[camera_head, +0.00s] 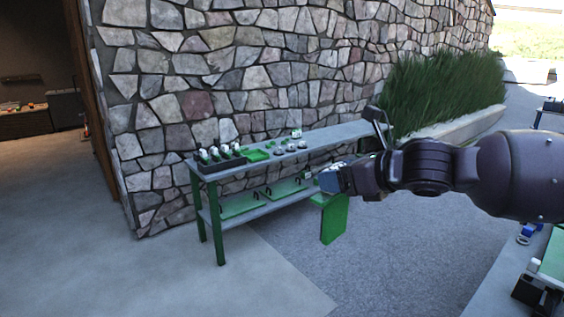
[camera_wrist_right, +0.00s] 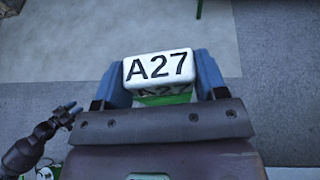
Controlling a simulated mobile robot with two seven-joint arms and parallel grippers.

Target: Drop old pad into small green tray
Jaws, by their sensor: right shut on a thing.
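My right gripper (camera_head: 328,181) reaches in from the right, in front of the bench. It is shut on a piece that I take for the old pad (camera_wrist_right: 160,68). The wrist view shows its white end marked A27 between the blue fingers, with green below it. In the head view a green flat part (camera_head: 334,221) hangs under the fingers. A small green tray (camera_head: 257,155) lies on the bench top, left of and beyond my gripper, apart from it. My left gripper (camera_wrist_right: 69,112) shows small at the left of the wrist view; its opening is unclear.
The bench (camera_head: 335,137) stands along a stone wall. A black rack (camera_head: 222,162) with white-topped pieces stands left of the tray; small round parts (camera_head: 290,147) lie to its right. Green trays (camera_head: 240,205) are on the lower shelf. Another table (camera_head: 495,290) is at the right. Open floor lies in front.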

